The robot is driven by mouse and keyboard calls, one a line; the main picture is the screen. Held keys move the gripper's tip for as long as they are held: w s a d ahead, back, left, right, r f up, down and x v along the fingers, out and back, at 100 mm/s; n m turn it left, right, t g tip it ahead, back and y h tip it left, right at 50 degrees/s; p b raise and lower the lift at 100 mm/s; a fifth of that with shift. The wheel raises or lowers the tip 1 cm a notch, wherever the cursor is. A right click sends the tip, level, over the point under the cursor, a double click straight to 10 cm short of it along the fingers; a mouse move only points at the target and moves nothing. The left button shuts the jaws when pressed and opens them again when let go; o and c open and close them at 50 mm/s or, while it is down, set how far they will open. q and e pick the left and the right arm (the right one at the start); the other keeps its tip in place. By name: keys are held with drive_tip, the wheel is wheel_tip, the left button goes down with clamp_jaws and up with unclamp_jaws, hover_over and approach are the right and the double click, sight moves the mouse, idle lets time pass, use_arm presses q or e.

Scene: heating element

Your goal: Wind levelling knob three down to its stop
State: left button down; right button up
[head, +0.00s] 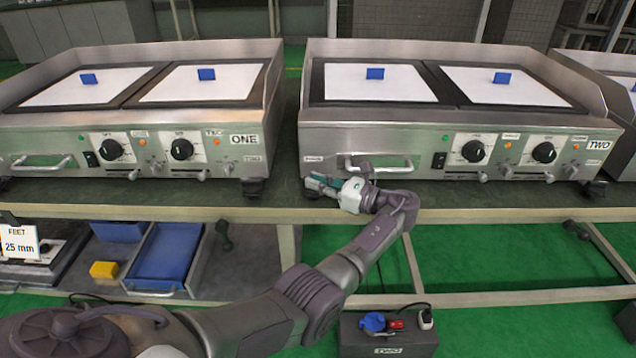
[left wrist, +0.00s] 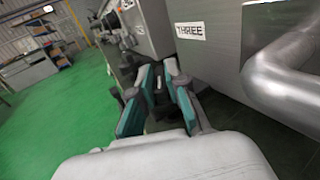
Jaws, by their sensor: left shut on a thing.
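Levelling knob three (head: 311,192) is the dark foot under the front left corner of griddle TWO (head: 450,130), below a small label (head: 314,159). That label reads THREE in the left wrist view (left wrist: 190,31). My left gripper (head: 322,185) reaches in from the front at bench level, with its fingers around the knob and shut on it. In the left wrist view the teal-padded fingers (left wrist: 160,92) point in under the steel corner. They hide most of the knob, and its gap to the stop cannot be seen. My right gripper is in neither view.
Griddle ONE (head: 150,120) stands to the left, its right foot (head: 255,187) near my gripper. A steel handle (head: 380,166) sticks out just above my left gripper. A blue tray (head: 165,255) and a sign reading FEET 25 mm (head: 19,243) are on the lower shelf.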

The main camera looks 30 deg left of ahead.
use_arm(q)
drive_tip(key=c, duration=1.2)
unclamp_jaws()
drive_tip(key=shift+a, duration=0.1)
drive_tip(key=shift+o, duration=0.2)
drive_tip(key=d, duration=0.7)
drive_tip(key=shift+w+d, duration=0.2)
drive_tip(key=shift+d, duration=0.05)
